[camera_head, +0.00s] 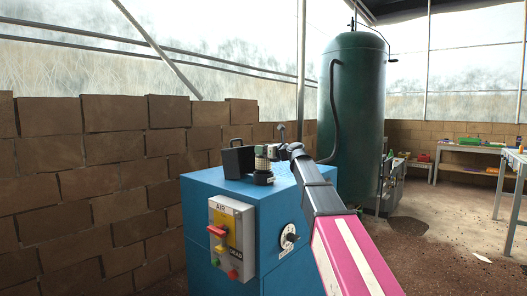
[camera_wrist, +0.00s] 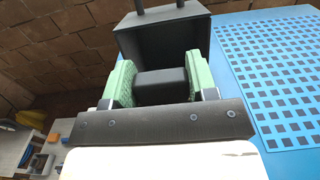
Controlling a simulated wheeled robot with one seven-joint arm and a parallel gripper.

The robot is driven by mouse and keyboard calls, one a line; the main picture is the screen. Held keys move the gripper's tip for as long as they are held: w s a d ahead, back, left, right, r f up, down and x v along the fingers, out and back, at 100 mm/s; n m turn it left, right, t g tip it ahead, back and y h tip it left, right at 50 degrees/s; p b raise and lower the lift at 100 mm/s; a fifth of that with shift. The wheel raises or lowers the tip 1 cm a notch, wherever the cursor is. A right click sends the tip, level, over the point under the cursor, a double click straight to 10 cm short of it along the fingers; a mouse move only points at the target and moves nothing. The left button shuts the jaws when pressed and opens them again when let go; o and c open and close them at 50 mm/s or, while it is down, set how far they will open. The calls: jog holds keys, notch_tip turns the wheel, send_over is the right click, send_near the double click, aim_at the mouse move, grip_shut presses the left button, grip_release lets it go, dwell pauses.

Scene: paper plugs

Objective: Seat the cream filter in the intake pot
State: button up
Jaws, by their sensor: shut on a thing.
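My gripper (camera_wrist: 158,85) has its two green ribbed pads shut on a dark block (camera_wrist: 162,83) in the wrist view. A larger dark box (camera_wrist: 165,38) is right behind the block; I cannot tell if they are one piece. In the head view, the black box (camera_head: 238,161) with a loop handle sits on the blue cabinet (camera_head: 228,187). To its right, at the end of my arm, is a small pale banded round shape (camera_head: 262,163) with a dark base. I cannot tell whether it is the cream filter, the pot or part of my gripper.
A control box (camera_head: 231,238) marked AIR is on the cabinet's front, and a round knob (camera_head: 289,237) is on its right side. A brick wall (camera_head: 90,170) stands at the left. A green tank (camera_head: 355,105) stands behind. A square-patterned blue surface (camera_wrist: 275,70) shows at the right.

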aim_at(263, 162)
jog(key=shift+f, duration=2.8)
jog(key=o, duration=1.3)
jog(key=shift+c, duration=0.2)
jog(key=v, duration=1)
jog(key=shift+s+d, duration=0.3)
jog(key=shift+d, duration=0.1)
